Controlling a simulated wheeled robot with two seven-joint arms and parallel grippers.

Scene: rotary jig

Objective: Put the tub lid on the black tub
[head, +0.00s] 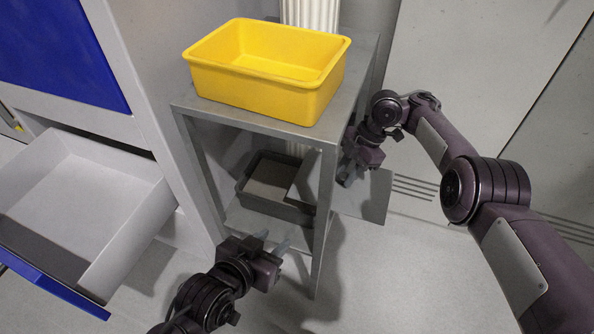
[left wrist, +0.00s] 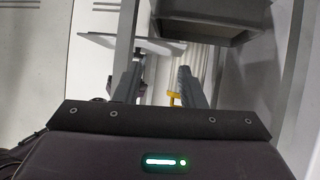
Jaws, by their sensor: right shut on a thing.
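The black tub (head: 276,209) stands open on the lower shelf of the grey rack in the head view. The tub lid (head: 368,196) is a flat grey plate behind the rack's front right post. Its left part reaches into the rack and overlaps the tub's right side in the picture; I cannot tell if they touch. My right gripper (head: 347,176) is shut on the lid at the rack's right side. The lid also shows pale in the left wrist view (left wrist: 128,42). My left gripper (head: 273,241) is open and empty, in front of the lower shelf.
A yellow tub (head: 262,92) stands on top of the grey rack (head: 183,107). The rack's front right post (head: 325,205) stands between my grippers. An open drawer (head: 85,205) juts out at the left. Clear floor lies right of the rack.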

